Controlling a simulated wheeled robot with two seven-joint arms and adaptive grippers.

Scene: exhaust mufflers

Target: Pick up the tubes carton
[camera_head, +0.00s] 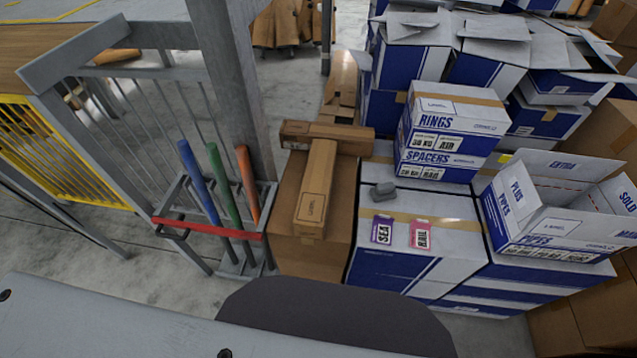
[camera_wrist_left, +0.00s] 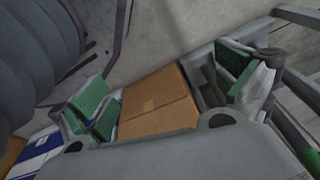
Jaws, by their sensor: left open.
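No label reading "tubes" is legible, so I cannot tell for sure which carton it is. A long narrow brown carton (camera_head: 315,190) lies on top of a larger brown box (camera_head: 288,240) in the head view. Another long brown carton (camera_head: 330,133) lies crosswise behind it. My left gripper (camera_wrist_left: 166,92) shows in the left wrist view, open, with green pads on its fingers. A brown carton (camera_wrist_left: 158,105) shows beyond and between the fingers, apart from them as far as I can see. Neither gripper shows in the head view.
Blue and white cartons marked RINGS (camera_head: 455,115) and SPACERS (camera_head: 440,163) stand at the right. An open PIPES carton (camera_head: 560,215) is further right. A rack with blue, green and orange tubes (camera_head: 220,200) stands left of the brown boxes, beside a grey post (camera_head: 232,80).

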